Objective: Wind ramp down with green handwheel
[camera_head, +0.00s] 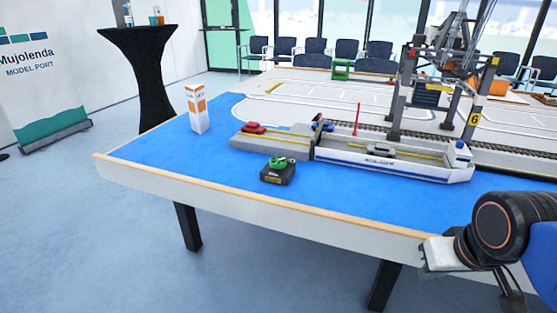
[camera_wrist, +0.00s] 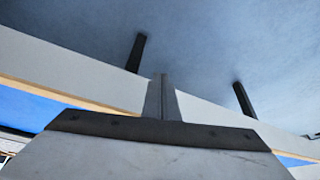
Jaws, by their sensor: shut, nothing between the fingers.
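The green handwheel (camera_head: 277,162) sits on top of a small black box (camera_head: 278,175) on the blue table top, near the front edge. Behind it, a grey quay (camera_head: 285,143) meets the left end of a white, open-decked ship (camera_head: 400,168). A small dark, upright part (camera_head: 318,124) at that joint may be the raised ramp; its exact angle is too small to tell. My gripper (camera_wrist: 161,92) shows in the wrist view with its fingers together and nothing between them. It is beyond the table's front edge, over the floor, well right of the handwheel and apart from it.
A red car (camera_head: 253,128) stands on the quay and a grey car (camera_head: 380,150) on the ship's deck. A white-and-orange box (camera_head: 196,109) stands at the left. A gantry crane (camera_head: 440,85) rises behind the ship. The blue surface around the handwheel box is clear.

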